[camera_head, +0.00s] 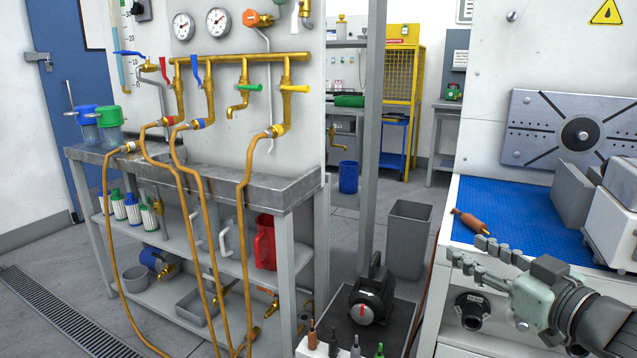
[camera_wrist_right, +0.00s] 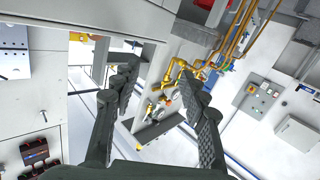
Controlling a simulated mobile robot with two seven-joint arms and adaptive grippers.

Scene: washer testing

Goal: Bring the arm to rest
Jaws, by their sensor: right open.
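My right gripper (camera_head: 466,249) is at the lower right of the head view, in front of the white washer bench's front edge. Its two dark fingers are apart in the right wrist view (camera_wrist_right: 160,76), with nothing between them. Behind the gap, the wrist view shows the distant bench and brass pipework. A brown-orange handled piece (camera_head: 474,222) lies on the blue mat (camera_head: 515,208), just beyond the fingers in the head view. I cannot tell the exact distance between them. My left gripper is in neither view.
A metal plate with a round hub (camera_head: 582,134) and grey blocks (camera_head: 572,192) stand at the right. A steel sink bench (camera_head: 232,182) with hoses is at the left. A black-and-red device (camera_head: 372,297) and a grey bin (camera_head: 408,238) stand between. Floor shows around the benches.

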